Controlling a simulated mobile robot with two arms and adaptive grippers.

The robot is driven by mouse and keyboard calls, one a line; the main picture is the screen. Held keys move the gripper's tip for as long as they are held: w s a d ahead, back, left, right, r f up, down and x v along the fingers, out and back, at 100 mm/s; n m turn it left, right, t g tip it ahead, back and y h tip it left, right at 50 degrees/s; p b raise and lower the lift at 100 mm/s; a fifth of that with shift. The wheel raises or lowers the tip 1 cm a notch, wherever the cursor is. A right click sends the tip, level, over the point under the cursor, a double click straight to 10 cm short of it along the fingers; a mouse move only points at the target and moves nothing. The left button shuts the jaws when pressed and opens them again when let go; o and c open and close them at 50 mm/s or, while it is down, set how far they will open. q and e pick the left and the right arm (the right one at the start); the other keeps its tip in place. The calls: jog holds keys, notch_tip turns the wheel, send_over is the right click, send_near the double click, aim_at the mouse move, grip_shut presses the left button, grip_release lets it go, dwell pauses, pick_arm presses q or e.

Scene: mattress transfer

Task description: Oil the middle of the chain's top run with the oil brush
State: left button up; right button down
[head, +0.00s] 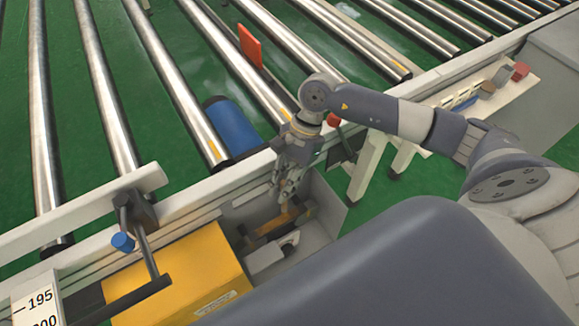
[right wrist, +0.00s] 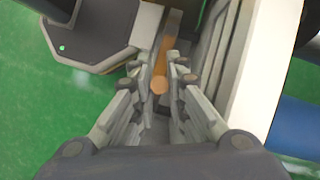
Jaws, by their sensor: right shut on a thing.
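My right gripper (head: 287,196) points down into a grey open bay at the conveyor's near edge. In the right wrist view its two fingers (right wrist: 163,75) stand on either side of an orange-brown wooden handle, seen nearly end-on, and are shut on it. I take this to be the oil brush (right wrist: 160,82); its handle also shows below the fingers in the head view (head: 292,216). Its bristles are hidden. I cannot make out the chain clearly in either view. My left gripper is not in view.
A yellow box (head: 180,280) stands left of the bay. Steel rollers (head: 103,85) fill the back, with a blue cylinder (head: 232,126) and an upright red plate (head: 250,46) among them. A cream bench (head: 512,88) with small blocks stands at right. Green floor lies below.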

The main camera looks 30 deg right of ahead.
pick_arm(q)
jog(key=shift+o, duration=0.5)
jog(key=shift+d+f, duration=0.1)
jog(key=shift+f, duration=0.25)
pick_arm(e)
jog(key=shift+w+d+f, duration=0.1)
jog(key=shift+w+f, duration=0.1)
jog(key=shift+w, duration=0.2)
pick_arm(q)
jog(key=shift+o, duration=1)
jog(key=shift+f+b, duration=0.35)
jog(key=shift+b, duration=0.15)
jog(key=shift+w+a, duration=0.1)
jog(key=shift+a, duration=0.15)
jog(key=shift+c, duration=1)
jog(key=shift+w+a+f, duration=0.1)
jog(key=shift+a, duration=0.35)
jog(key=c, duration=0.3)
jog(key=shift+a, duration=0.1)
pick_arm(e)
jog(key=s, duration=0.1)
jog(key=s+d, duration=0.1)
jog(key=s, duration=0.2)
jog(key=shift+d+r, duration=0.25)
jog(key=shift+r, duration=0.05)
